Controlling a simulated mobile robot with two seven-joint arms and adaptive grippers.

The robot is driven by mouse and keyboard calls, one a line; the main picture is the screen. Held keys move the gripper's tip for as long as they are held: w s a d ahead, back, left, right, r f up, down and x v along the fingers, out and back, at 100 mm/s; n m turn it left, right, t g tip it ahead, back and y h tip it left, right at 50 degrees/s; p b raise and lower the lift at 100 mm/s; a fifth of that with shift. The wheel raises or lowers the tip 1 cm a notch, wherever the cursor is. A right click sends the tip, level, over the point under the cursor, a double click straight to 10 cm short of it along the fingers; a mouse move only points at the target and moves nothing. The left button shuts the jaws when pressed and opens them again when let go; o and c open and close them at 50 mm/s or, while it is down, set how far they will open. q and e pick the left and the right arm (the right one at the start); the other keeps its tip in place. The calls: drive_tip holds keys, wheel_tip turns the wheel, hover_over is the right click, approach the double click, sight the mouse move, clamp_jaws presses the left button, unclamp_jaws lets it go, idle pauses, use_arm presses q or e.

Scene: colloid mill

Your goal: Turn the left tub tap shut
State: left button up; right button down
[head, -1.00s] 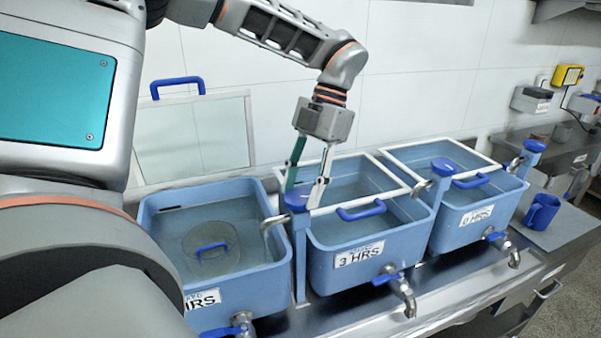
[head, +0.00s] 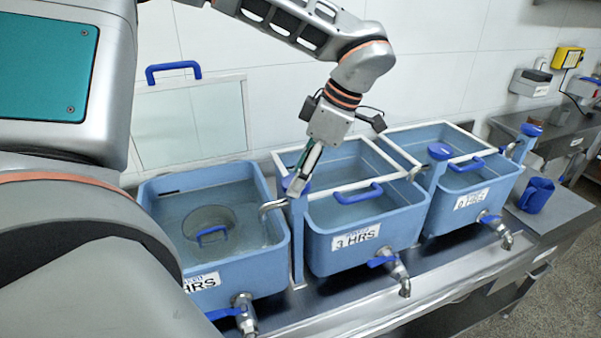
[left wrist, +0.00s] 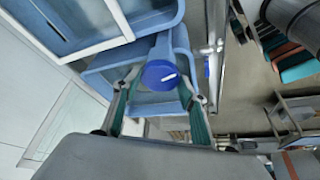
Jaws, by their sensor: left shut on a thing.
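The left tub tap has a round blue knob (head: 295,186) on top of a blue post between the left and middle tubs. Its metal spout (head: 272,206) points left over the left tub (head: 240,281). My left gripper (head: 300,181) is down at the knob and shut on it; the fingers partly hide the knob in the head view. In the left wrist view the knob (left wrist: 160,75) with its white mark sits between the two green-padded fingers. My right gripper is not in view.
The middle tub (head: 365,255) and right tub (head: 475,212) have white-framed lids with blue handles. A clear lid (head: 195,125) leans on the wall behind. A blue mug (head: 536,195) stands at the right. Drain taps (head: 397,272) stick out in front.

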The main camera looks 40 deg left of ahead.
use_arm(q)
drive_tip(key=shift+s+m+t+y, duration=0.15)
drive_tip(key=shift+m+t, duration=0.15)
drive_tip(key=shift+m, duration=0.45)
drive_tip(key=shift+s+m+t+y, duration=0.15)
drive_tip(key=shift+m+t, duration=0.15)
drive_tip(key=shift+m, duration=0.45)
drive_tip(key=shift+w+d, duration=0.1)
drive_tip(key=shift+w, duration=0.05)
drive_tip(key=o, duration=1.1)
drive_tip(key=v, duration=1.2)
